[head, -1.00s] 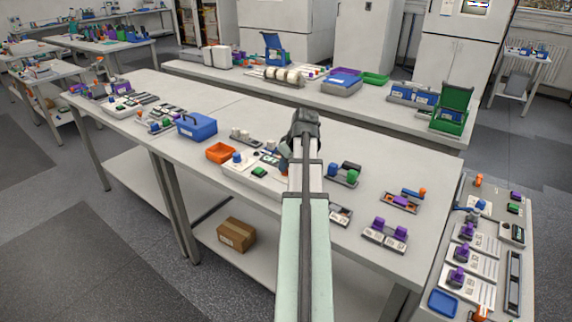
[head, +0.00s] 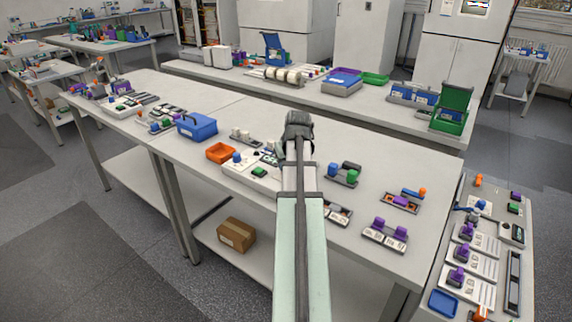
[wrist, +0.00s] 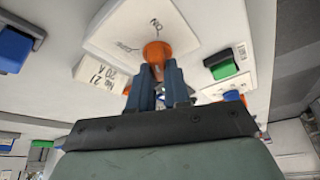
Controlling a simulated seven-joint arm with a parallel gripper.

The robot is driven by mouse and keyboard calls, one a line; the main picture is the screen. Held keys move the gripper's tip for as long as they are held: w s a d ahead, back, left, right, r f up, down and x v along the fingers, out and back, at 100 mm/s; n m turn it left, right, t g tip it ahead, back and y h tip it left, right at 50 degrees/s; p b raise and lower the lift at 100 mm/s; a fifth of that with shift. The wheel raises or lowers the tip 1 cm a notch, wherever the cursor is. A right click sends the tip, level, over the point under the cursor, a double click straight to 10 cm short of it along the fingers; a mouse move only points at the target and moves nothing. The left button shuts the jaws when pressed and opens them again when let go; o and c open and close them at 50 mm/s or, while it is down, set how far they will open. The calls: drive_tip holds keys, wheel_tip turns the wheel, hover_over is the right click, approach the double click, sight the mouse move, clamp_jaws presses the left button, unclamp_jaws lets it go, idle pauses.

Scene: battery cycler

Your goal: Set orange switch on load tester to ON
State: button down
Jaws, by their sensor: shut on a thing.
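In the wrist view, an orange switch (wrist: 157,52) sits on a white panel (wrist: 118,28) of the load tester, with small dark lettering beside it, one mark reading like "ON". My gripper (wrist: 158,80) has its dark blue fingers closed on the orange switch, part of which shows between and above the fingertips. Which setting the switch points to cannot be told. In the head view, my arm reaches over the bench to the tester, and its wrist hides the switch and the fingers. The tester's white body (head: 240,168) shows left of my arm.
A green button (wrist: 224,70) and a blue knob (wrist: 232,96) are close on the right in the wrist view. A white labelled block (wrist: 102,74) is on the left. In the head view, an orange tray (head: 220,152) and blue box (head: 197,126) stand left of the tester.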

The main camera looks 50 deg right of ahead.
drive_tip(key=shift+m+h, duration=0.4)
drive_tip(key=shift+m, duration=0.8)
drive_tip(key=c, duration=1.1)
unclamp_jaws()
drive_tip(key=shift+r, duration=0.1)
drive_tip(key=v, duration=1.3)
drive_tip(key=shift+w+a+r, duration=0.1)
drive_tip(key=shift+a+r, duration=0.1)
drive_tip(key=shift+r, duration=0.15)
